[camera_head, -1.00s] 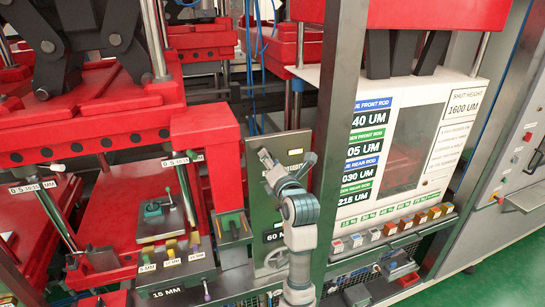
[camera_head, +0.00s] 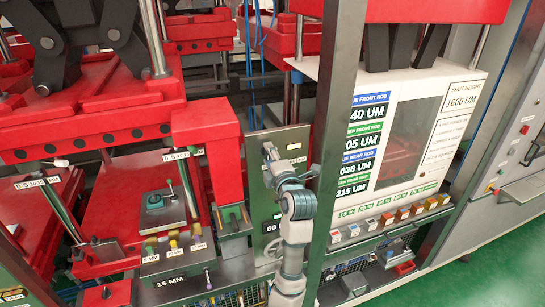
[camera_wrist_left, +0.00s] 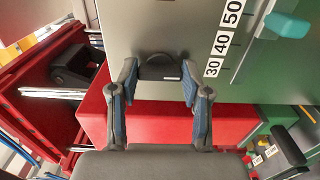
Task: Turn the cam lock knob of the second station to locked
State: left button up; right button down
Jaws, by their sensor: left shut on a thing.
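A dark half-round knob (camera_wrist_left: 160,70) sits on a grey-green panel (camera_wrist_left: 165,25) in the left wrist view. My left gripper (camera_wrist_left: 159,76) has one finger on each side of it and is shut on it. In the head view my left gripper (camera_head: 290,165) is at the same panel (camera_head: 293,140), beside the red column. There the gripper hides the knob. I cannot read any lock marking or the knob's exact angle. My right gripper is in neither view.
A teal slider handle (camera_wrist_left: 287,25) and a 30-40-50 scale (camera_wrist_left: 223,43) are right of the knob in the wrist view. In the head view, a grey post (camera_head: 335,120) stands right of my arm and a red column (camera_head: 208,150) left of the panel.

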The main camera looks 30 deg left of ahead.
pick_arm(q)
jog(key=shift+a, duration=0.1)
dwell(0.4)
jog(key=o, duration=1.1)
jog(key=shift+c, duration=0.2)
jog(key=shift+o, duration=0.5)
jog(key=shift+w+a+f, duration=0.15)
jog(key=shift+w+a, duration=0.1)
jog(key=shift+a, duration=0.2)
jog(key=shift+s+d, duration=0.2)
jog(key=shift+s, duration=0.05)
jog(key=v, duration=1.1)
jog(key=shift+f, duration=0.15)
